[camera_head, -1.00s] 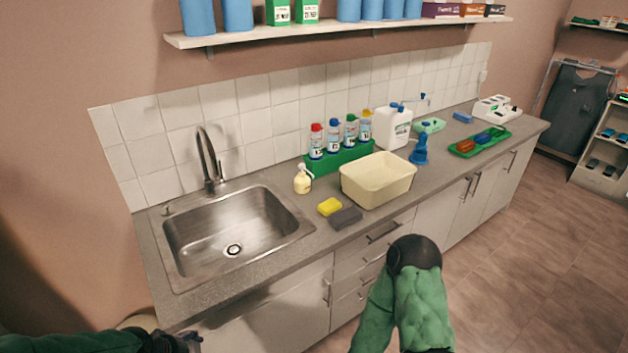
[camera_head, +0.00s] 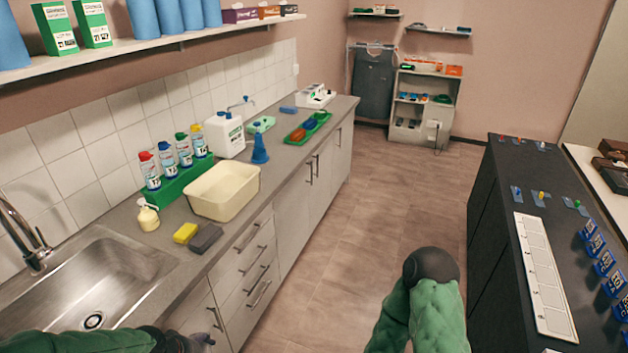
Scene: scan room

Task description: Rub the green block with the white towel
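I cannot make out a white towel or a separate green block in this view. My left gripper (camera_head: 190,343) shows in part at the bottom edge, in front of the counter by the sink; its fingers are too cut off to tell if they are open or shut. My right arm shows at the bottom centre right, over the floor, but its gripper is out of view.
The counter holds a sink (camera_head: 95,285), yellow sponge (camera_head: 186,233), dark grey block (camera_head: 206,239), cream basin (camera_head: 215,205), green bottle rack (camera_head: 182,188) and green tray (camera_head: 318,124). A dark cabinet (camera_head: 490,225) stands right, bearing a white compartment strip (camera_head: 541,285). Floor between is clear.

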